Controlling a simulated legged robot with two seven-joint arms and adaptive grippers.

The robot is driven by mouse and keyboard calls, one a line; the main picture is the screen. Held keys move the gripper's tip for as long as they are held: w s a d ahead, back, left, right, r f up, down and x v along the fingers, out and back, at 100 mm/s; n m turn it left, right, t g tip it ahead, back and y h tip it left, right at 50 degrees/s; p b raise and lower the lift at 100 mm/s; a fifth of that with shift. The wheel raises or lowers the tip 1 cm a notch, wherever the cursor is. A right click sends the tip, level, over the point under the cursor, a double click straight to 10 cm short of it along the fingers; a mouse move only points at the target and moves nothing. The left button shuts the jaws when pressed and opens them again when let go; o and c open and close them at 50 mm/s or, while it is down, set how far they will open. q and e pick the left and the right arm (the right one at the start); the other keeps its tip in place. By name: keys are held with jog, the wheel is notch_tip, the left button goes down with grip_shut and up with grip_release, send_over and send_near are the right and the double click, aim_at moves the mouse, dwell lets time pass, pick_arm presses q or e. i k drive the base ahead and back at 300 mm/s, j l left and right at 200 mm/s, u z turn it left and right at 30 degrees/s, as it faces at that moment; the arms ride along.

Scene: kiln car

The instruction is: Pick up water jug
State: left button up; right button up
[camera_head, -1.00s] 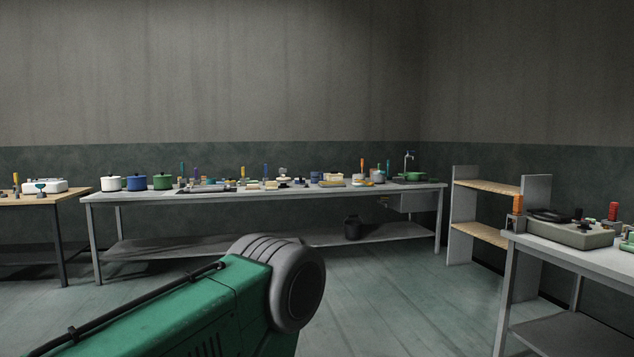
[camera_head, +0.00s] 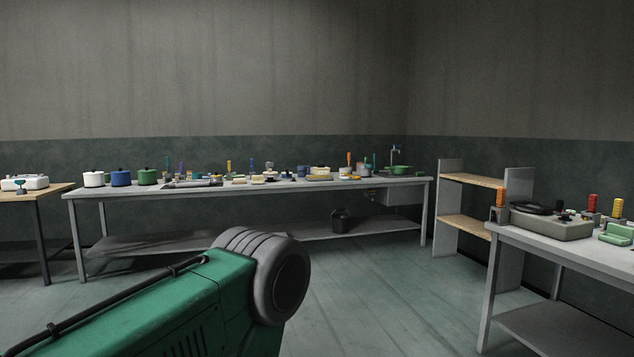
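I cannot make out a water jug for certain. A dark rounded container (camera_head: 341,220) stands on the lower shelf of the long table, below the sink end; it is too small and dark to tell whether it is the jug. Neither of my grippers is in view.
The long grey table (camera_head: 105,190) along the back wall holds pots, including a green pot (camera_head: 147,177), and several small items. A shelf unit (camera_head: 449,205) stands right of it. A nearer table (camera_head: 560,260) is at the right. A green machine (camera_head: 190,305) fills the lower left. Floor between is clear.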

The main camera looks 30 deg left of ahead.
aim_at(301, 169)
jog(key=i+j+u, duration=0.35)
jog(key=i, duration=0.25)
jog(key=i+u, duration=0.35)
jog(key=i, duration=0.25)
jog(key=i+u, duration=0.1)
jog(key=i, duration=4.2)
jog(key=j, duration=0.1)
